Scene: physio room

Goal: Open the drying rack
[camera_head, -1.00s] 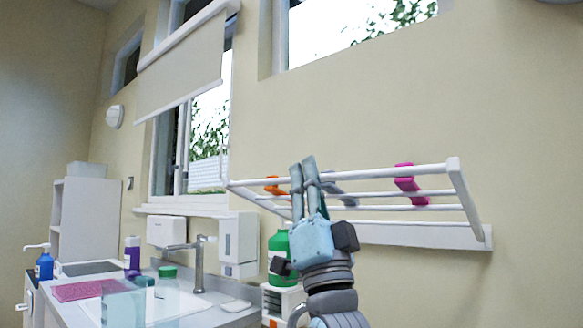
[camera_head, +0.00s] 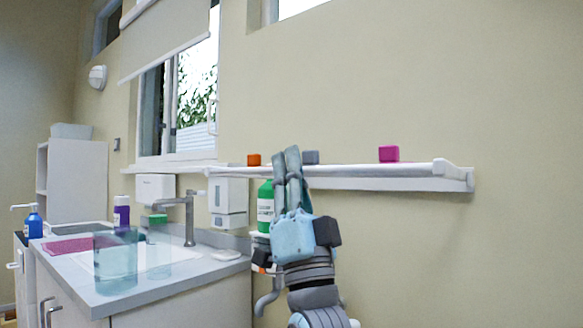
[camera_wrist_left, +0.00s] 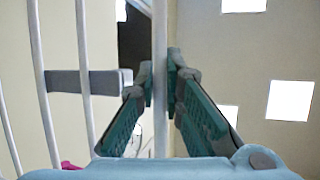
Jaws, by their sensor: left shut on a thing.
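The white drying rack (camera_head: 430,170) is on the beige wall, seen nearly edge-on in the head view and looking about level. My left gripper (camera_head: 286,153) is at its outer bar, left of the rack's middle. In the left wrist view, the fingers of my left gripper (camera_wrist_left: 160,82) are shut on this white bar (camera_wrist_left: 160,30). The rack's other bars (camera_wrist_left: 82,50) run alongside to the left. My right gripper is out of view.
A sink counter (camera_head: 190,277) with a tap (camera_head: 189,218) stands at the lower left, bearing bottles and a clear container (camera_head: 116,262). A green bottle (camera_head: 265,205) is close behind my left gripper. A white dispenser (camera_head: 229,195) hangs on the wall. The wall to the right is bare.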

